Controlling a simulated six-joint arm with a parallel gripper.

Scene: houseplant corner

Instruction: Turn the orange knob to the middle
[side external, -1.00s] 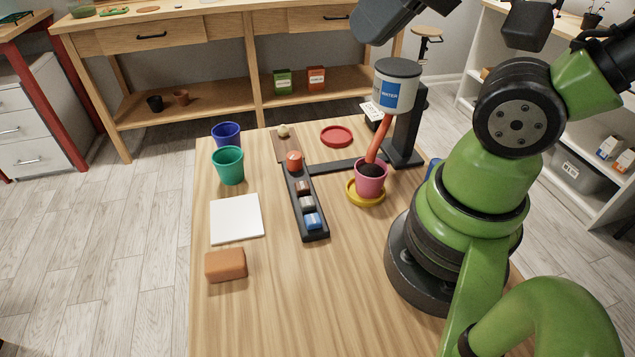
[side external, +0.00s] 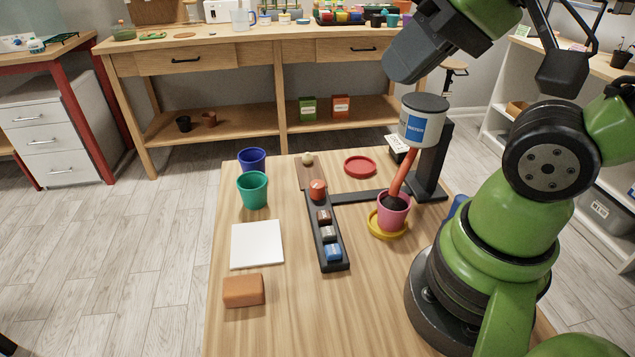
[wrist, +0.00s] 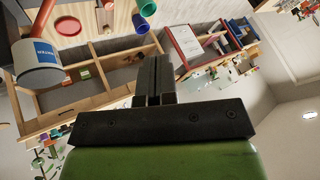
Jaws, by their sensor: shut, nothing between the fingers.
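The orange knob (side external: 317,187) sits near the far end of a narrow black strip (side external: 334,266) on the wooden table. Brown, grey and blue pieces (side external: 333,252) sit along the strip's nearer part. Which way the knob is turned is too small to tell. My gripper (wrist: 155,62) shows in the wrist view with its two dark fingers together and nothing between them. In the side view my arm's end is up high at the upper right, well away from the knob.
A water tank (side external: 423,120) on a black stand, with an orange spout, rises above a pink pot (side external: 393,212) right of the strip. Blue (side external: 252,159) and green (side external: 253,190) cups, a white pad (side external: 257,244) and a brown block (side external: 243,290) are left. The near table is clear.

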